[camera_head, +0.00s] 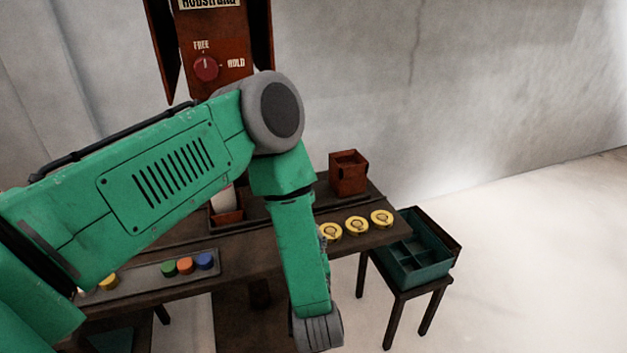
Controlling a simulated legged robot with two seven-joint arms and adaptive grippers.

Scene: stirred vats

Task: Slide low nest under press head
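The press (225,85) stands at the back of the table, with a red-brown panel and a round red knob (206,67) whose mark points up to FREE. A low red-brown nest (230,217) sits at the press's foot, partly covered by my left arm. A pale, whitish part, perhaps the press head, shows just above it; I cannot tell if they are lined up. A taller red-brown block-like nest (348,174) stands farther right on the dark rail. My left arm crosses the picture and bends down in front of the table; its fingers are not visible. My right gripper is not in view.
Several yellow discs (357,227) lie along the table's front right edge. A grey tray (227,263) with coloured pucks lies at the front left. A green compartment box (418,257) stands on a small side table at right. The floor at right is clear.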

